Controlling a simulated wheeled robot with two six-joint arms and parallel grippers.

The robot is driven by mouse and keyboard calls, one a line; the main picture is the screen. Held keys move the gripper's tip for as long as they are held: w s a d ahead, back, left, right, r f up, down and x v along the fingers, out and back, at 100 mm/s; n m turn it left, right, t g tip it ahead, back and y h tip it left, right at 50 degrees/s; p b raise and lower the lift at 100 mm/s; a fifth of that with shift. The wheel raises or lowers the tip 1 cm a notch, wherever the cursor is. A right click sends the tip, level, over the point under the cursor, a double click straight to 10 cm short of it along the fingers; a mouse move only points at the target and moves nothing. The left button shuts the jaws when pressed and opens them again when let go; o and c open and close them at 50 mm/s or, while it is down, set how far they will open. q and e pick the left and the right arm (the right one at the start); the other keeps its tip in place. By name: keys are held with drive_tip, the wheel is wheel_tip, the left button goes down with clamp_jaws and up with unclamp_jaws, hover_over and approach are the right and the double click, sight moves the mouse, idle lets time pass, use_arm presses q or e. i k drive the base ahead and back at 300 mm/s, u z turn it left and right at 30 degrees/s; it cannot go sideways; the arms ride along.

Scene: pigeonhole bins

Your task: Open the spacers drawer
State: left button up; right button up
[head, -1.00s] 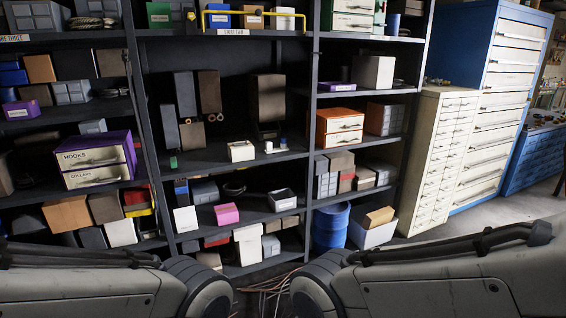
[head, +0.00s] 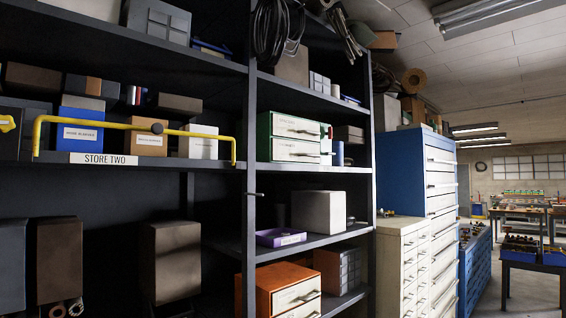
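Two small drawer units show, and I cannot read which drawer is labelled spacers. A green unit (head: 272,124) on the middle shelf column has two pale drawer fronts, one above the other (head: 295,129), both apparently shut. An orange unit (head: 278,276) sits two shelves lower, with pale drawer fronts (head: 296,297) and small handles. Its lower part is cut off by the bottom edge of the picture. Neither of my grippers is in view.
A yellow bar (head: 92,124) runs across the front of the shelf marked STORE TWO (head: 104,159). A purple tray (head: 279,238) and a grey box (head: 318,211) stand between the two units' levels. White (head: 398,262) and blue (head: 399,171) cabinets stand at the right.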

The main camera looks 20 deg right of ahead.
sight(282, 126)
drive_tip(key=i, duration=0.45)
drive_tip(key=z, duration=2.3)
drive_tip(key=i, duration=2.1)
drive_tip(key=u, duration=2.15)
